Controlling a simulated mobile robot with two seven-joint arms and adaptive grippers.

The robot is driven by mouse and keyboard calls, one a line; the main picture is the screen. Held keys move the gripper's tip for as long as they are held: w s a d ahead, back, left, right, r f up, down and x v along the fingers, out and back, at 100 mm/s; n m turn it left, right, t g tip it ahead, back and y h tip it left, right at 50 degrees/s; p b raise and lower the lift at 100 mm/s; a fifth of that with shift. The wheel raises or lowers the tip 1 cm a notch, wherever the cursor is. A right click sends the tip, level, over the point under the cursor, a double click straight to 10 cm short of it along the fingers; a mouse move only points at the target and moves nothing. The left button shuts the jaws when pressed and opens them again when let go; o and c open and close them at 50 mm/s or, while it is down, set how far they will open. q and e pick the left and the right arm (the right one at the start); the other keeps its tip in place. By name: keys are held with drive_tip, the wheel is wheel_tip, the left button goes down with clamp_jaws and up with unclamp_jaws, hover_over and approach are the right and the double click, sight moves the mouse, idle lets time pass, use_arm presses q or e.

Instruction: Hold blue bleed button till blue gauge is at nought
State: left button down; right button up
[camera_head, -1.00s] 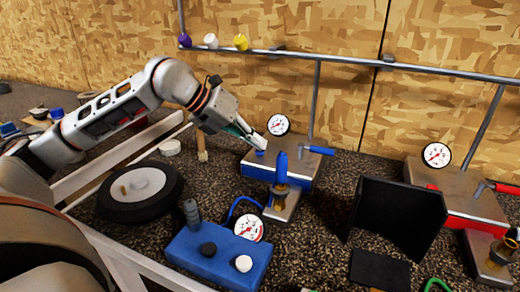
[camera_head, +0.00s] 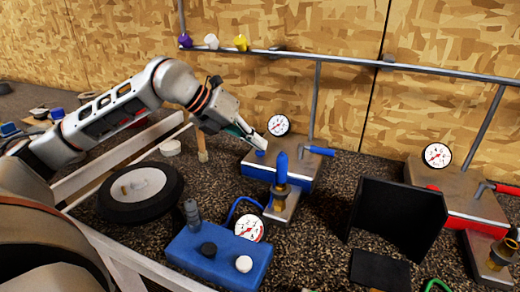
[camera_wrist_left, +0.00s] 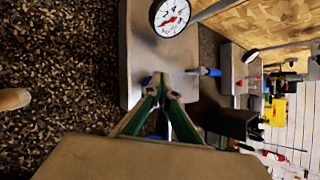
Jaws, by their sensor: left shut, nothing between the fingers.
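The blue station (camera_head: 255,170) is a metal-topped block with a blue front, in the middle of the head view. Its round white gauge (camera_head: 278,125) stands at the back; the gauge also shows in the left wrist view (camera_wrist_left: 170,17), with a red needle whose exact reading I cannot tell. The small blue bleed button (camera_head: 260,153) is on the block's top. My left gripper (camera_head: 262,142) is shut and empty, fingertips pointing down at the button. In the left wrist view the fingertips (camera_wrist_left: 161,80) partly cover a bit of blue; whether they press it I cannot tell. My right gripper is not in view.
A blue lever (camera_head: 320,151) and an upright blue-handled fitting (camera_head: 282,170) stand close by. A blue box with another gauge (camera_head: 249,228) is in front. A wheel (camera_head: 140,192) lies left, a black open bin (camera_head: 398,215) right, and a red station (camera_head: 455,205) beyond it.

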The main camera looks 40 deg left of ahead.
sight(257, 152)
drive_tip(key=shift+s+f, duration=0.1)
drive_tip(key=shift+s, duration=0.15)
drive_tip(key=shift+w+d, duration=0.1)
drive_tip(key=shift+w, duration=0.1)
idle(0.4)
use_arm(q)
drive_tip(key=shift+r+p, duration=0.45)
drive_tip(key=shift+r, duration=0.55)
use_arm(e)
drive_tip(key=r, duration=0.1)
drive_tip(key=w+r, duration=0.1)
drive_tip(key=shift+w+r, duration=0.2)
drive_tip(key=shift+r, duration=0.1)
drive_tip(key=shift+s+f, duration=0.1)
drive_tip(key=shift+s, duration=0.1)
